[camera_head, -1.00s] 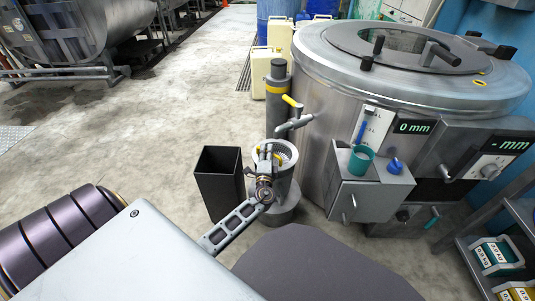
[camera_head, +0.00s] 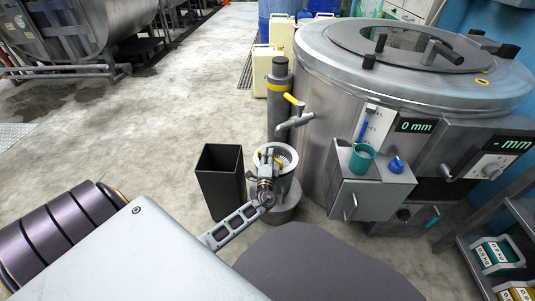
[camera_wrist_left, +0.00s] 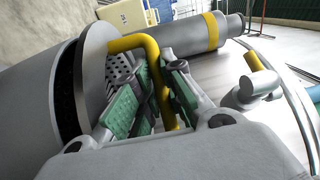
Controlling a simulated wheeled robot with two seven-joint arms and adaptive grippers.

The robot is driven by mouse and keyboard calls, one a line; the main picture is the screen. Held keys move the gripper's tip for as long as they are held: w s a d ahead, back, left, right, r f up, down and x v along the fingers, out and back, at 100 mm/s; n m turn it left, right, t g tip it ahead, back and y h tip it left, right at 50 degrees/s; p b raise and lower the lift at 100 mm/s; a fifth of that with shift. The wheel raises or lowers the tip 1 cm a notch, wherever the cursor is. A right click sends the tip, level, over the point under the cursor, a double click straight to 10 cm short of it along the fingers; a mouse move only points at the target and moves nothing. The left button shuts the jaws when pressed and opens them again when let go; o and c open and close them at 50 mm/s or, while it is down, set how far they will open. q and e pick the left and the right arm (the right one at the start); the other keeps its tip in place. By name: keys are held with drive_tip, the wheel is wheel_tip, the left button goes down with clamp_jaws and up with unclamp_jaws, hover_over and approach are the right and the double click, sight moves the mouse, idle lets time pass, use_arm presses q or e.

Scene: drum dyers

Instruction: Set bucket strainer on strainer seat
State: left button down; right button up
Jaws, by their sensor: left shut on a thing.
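The bucket strainer (camera_head: 287,155) is a pale, perforated basket with a wide rim. In the head view it is at the mouth of a grey round pot (camera_head: 289,188) on a wider base, which looks like the strainer seat. My left gripper (camera_head: 266,173) is at its near side. In the left wrist view the green pads of my left gripper (camera_wrist_left: 155,98) are shut on the strainer's bent yellow handle (camera_wrist_left: 146,48). Perforated metal shows behind the fingers. Whether the rim touches the seat cannot be told. My right gripper is not in view.
A black open bin (camera_head: 220,180) stands close left of the pot. A grey pipe with a yellow band (camera_head: 279,95) and a yellow-handled valve (camera_head: 294,118) rise behind it. The large steel drum (camera_head: 410,75) and its control box (camera_head: 372,190) stand at the right. Open floor lies left.

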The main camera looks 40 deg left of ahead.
use_arm(q)
drive_tip(key=shift+f, duration=0.55)
drive_tip(key=c, duration=1.4)
unclamp_jaws()
drive_tip(key=shift+c, duration=0.2)
drive_tip(key=shift+f, duration=0.1)
drive_tip(key=shift+s, duration=0.15)
drive_tip(key=v, duration=1.1)
drive_tip(key=shift+s+d, duration=0.2)
drive_tip(key=shift+s, duration=0.1)
